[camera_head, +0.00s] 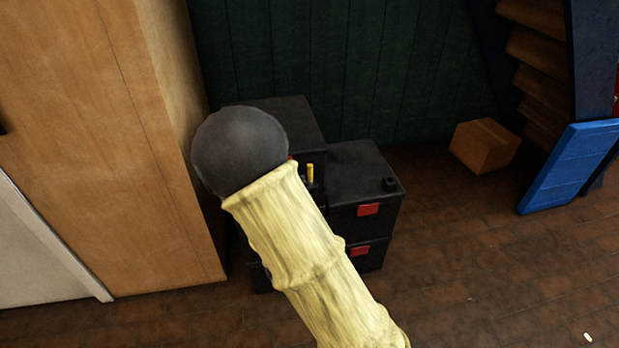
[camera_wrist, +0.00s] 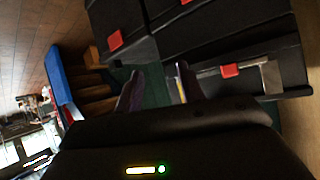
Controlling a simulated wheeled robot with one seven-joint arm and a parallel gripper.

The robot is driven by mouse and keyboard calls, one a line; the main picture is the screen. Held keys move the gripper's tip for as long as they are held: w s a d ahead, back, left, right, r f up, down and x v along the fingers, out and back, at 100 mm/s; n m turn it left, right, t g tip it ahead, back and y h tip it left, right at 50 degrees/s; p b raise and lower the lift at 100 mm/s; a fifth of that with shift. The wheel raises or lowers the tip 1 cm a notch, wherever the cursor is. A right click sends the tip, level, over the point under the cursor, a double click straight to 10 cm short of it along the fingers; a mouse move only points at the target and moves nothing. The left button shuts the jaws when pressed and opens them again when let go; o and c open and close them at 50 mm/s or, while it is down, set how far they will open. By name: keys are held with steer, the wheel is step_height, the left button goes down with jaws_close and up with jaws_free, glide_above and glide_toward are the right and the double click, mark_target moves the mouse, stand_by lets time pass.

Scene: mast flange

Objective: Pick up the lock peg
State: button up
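I cannot identify the lock peg for certain. A small upright yellow piece (camera_head: 310,173) shows beside the stacked black boxes in the head view, just right of my arm. A small black piece (camera_head: 389,184) sits on top of the right box. In the wrist view my gripper (camera_wrist: 160,84) has its two fingers apart, with dark green background between them. A thin pale yellowish strip (camera_wrist: 181,84) shows at the right finger; whether it touches the finger I cannot tell. In the head view my gripper is hidden behind my arm.
Black boxes with red labels (camera_head: 368,209) stand against the dark green wall (camera_head: 410,60). A wooden cabinet (camera_head: 120,130) is close on the left. A cardboard box (camera_head: 484,146) and a blue panel (camera_head: 570,167) are at the right.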

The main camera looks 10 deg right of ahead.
steer(key=r+t, duration=0.1)
steer(key=t, duration=0.1)
steer(key=a+r+t+h, duration=0.1)
steer(key=r+t, duration=0.1)
steer(key=a+r+n+t+h, duration=0.1)
steer(key=t, duration=0.1)
steer(key=shift+w+a+r, duration=0.15)
steer(key=shift+a+r, duration=0.05)
steer(key=shift+r, duration=0.15)
steer(key=shift+w+d+h, duration=0.1)
steer(key=shift+h, duration=0.2)
steer(key=b, duration=0.1)
glide_toward(309, 174)
steer(key=x, duration=0.4)
steer(key=shift+r, duration=0.35)
steer(key=shift+f+b+x, duration=0.15)
steer(key=shift+b+x, duration=0.15)
steer(key=shift+x, duration=1)
steer(key=shift+f+b+x, duration=0.15)
steer(key=shift+b+x, duration=0.1)
steer(key=shift+x, duration=1.05)
